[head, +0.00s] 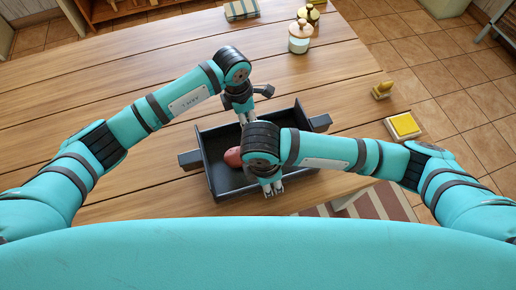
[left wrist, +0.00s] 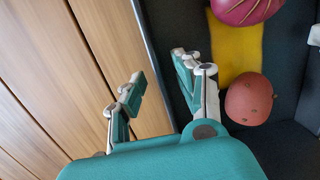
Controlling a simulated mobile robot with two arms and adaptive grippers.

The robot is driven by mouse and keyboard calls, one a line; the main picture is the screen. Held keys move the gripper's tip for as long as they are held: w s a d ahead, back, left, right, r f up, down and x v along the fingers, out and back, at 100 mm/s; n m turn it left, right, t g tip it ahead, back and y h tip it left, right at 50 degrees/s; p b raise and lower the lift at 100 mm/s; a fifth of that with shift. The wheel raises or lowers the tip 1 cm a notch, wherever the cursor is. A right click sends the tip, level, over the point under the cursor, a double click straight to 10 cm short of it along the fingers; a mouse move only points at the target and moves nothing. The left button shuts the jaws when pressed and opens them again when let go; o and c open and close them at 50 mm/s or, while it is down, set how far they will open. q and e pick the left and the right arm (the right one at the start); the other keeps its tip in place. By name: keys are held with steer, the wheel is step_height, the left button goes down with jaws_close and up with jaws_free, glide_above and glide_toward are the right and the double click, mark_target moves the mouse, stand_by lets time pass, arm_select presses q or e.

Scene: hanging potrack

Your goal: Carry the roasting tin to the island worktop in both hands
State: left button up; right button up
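The dark roasting tin (head: 207,160) sits on the wooden worktop, with a block handle at each short end. A red potato-like vegetable (head: 233,157) lies in it. The left wrist view shows this red vegetable (left wrist: 250,98), a magenta onion-like one (left wrist: 245,10) and a yellow piece (left wrist: 237,50) inside. My left gripper (left wrist: 150,75) is open at the tin's far long wall, one finger outside and one inside; in the head view my arm partly hides it. My right gripper (head: 273,188) is at the near long wall; whether its fingers are closed on the wall is unclear.
The wooden worktop (head: 110,85) is mostly clear to the left.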

arm_select(q)
steer(key=shift+f, duration=0.55)
arm_select(e)
steer(key=shift+f, duration=0.55)
arm_select(q)
jaws_close()
arm_select(e)
jaws_close()
